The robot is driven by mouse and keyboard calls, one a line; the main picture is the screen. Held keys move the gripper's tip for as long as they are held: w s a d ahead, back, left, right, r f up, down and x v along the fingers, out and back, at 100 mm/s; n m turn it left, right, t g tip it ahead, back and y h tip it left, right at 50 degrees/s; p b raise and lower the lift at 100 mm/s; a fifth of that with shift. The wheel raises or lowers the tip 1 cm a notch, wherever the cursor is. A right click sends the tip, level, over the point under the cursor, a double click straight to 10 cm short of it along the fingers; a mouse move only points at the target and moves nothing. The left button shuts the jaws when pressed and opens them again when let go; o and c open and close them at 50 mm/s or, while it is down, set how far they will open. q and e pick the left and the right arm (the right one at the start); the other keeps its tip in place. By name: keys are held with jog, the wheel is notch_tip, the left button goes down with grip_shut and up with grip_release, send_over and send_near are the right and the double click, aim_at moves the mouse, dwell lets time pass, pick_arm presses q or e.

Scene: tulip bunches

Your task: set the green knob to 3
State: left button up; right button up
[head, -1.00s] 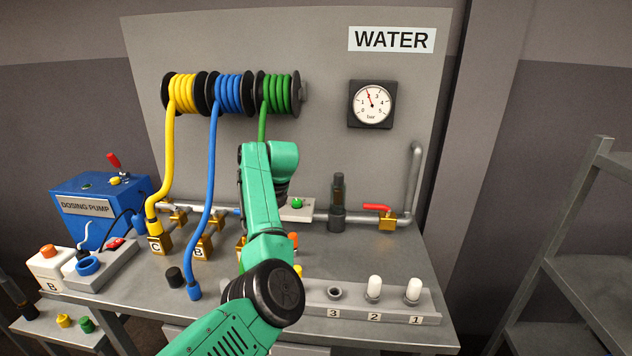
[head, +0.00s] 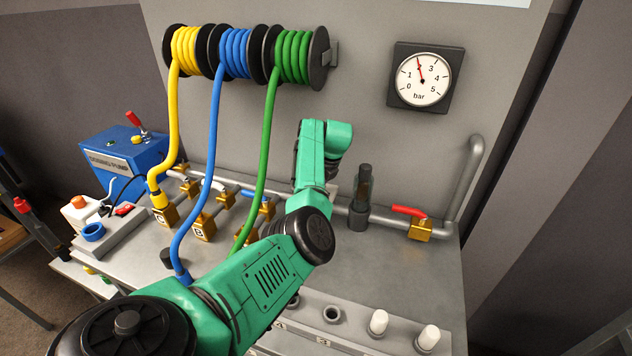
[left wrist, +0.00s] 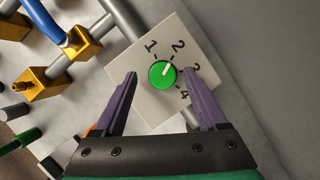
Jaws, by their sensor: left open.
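The green knob (left wrist: 162,74) is on a white plate (left wrist: 153,108) marked 1 to 4 in the left wrist view. Its pale pointer line points at about 2. My left gripper (left wrist: 160,73) is open, with its purple fingers on either side of the knob. Whether the fingers touch it I cannot tell. The right finger partly covers the 3. In the head view my left arm hides the knob and the gripper. My right gripper is not in view.
A pipe with a red-handled valve (head: 420,231) and a dark upright cylinder (head: 361,199) stand right of my arm. Yellow, blue and green hoses (head: 262,160) hang at left. A pressure gauge (head: 425,76) is on the panel. White-capped pegs (head: 378,323) stand in front.

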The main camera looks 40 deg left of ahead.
pick_arm(q)
jog(key=shift+w+a+f, duration=0.1)
jog(key=shift+w+f, duration=0.1)
jog(key=shift+f, duration=0.15)
jog(key=shift+s+r, duration=0.1)
grip_shut()
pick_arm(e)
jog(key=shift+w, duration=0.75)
